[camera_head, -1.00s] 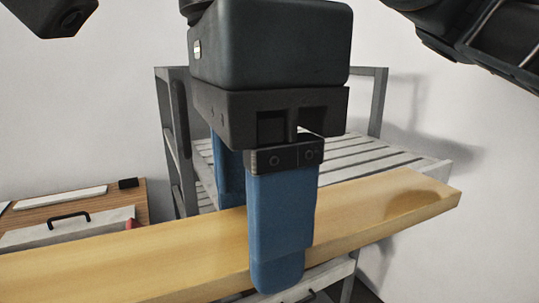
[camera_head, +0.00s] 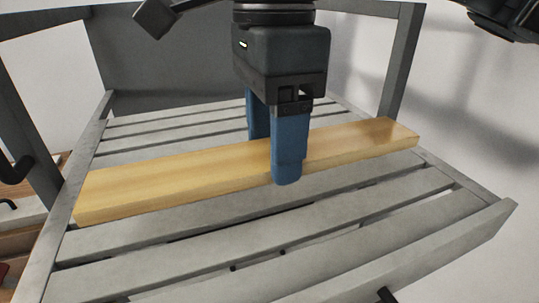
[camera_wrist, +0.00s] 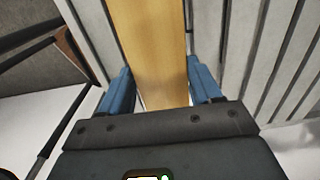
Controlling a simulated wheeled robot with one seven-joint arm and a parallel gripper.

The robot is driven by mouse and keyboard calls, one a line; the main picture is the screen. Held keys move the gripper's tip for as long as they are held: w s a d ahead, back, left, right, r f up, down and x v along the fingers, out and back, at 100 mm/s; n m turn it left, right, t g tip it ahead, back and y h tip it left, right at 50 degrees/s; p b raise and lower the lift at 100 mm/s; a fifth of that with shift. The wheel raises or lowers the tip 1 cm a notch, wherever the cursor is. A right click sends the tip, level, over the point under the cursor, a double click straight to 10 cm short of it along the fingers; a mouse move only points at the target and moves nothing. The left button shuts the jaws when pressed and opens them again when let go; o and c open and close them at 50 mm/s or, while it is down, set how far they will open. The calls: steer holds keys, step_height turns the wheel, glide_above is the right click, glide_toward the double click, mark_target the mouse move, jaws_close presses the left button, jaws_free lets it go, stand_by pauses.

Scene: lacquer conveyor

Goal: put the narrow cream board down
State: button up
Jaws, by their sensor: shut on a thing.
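The narrow cream board (camera_head: 170,178) is a long, pale yellow wooden plank. It lies level across the grey slatted rack (camera_head: 450,252), its right end over the right side rail and its left end close to the left side rail. I cannot tell whether its underside touches the slats. My gripper (camera_head: 274,160) points down and is shut on the board near its middle, one blue finger on each long side. In the wrist view the board (camera_wrist: 150,40) runs between the two fingers (camera_wrist: 160,88).
Upright grey posts stand at the left (camera_head: 30,145) and right (camera_head: 400,60) of the rack, with a grey panel (camera_head: 170,70) behind. The slats in front of the board are clear. A wooden cabinet (camera_head: 18,241) is at the lower left.

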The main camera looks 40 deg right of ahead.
mark_target(272, 187)
steer(key=w+d+f, duration=0.2)
steer(key=shift+w+d+f, duration=0.15)
steer(key=shift+w+d, duration=0.05)
steer(key=shift+w, duration=0.2)
steer(key=shift+f+p, duration=0.6)
steer(key=shift+f, duration=1.35)
steer(key=shift+f+b, duration=0.15)
steer(key=shift+b, duration=0.15)
steer(key=o, duration=1.2)
steer(key=shift+a, duration=0.1)
step_height(272, 187, up, 12)
steer(key=shift+r, duration=0.2)
